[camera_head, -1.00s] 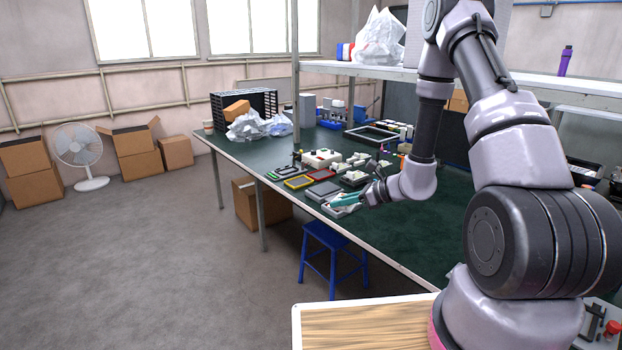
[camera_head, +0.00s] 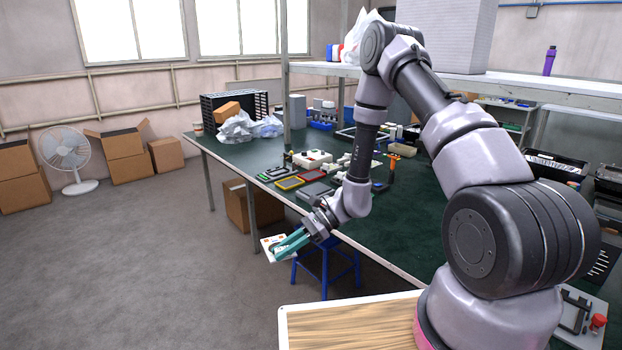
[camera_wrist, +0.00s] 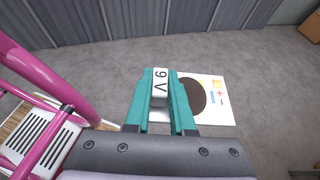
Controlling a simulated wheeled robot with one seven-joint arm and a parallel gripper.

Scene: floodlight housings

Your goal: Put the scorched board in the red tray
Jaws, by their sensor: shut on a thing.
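My gripper (camera_head: 277,247) has teal fingers shut on a white board (camera_head: 267,244), held in the air beyond the table's front edge, above the floor. In the wrist view the board (camera_wrist: 216,100) carries a large dark brown disc, a red plus and small coloured marks. A white block marked "9" and "V" (camera_wrist: 160,86) sits between the fingers. The fingers hide part of the board, and I cannot tell whether the dark disc is a scorch. A small red tray (camera_head: 315,175) lies on the green table, behind and to the right of my gripper.
A yellow-rimmed tray (camera_head: 290,183) and a green-rimmed tray (camera_head: 270,174) lie left of the red one. A grey tray (camera_head: 314,191) lies nearer the edge. A blue stool (camera_head: 326,262) stands below, close to my gripper. Open floor (camera_head: 150,270) lies left.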

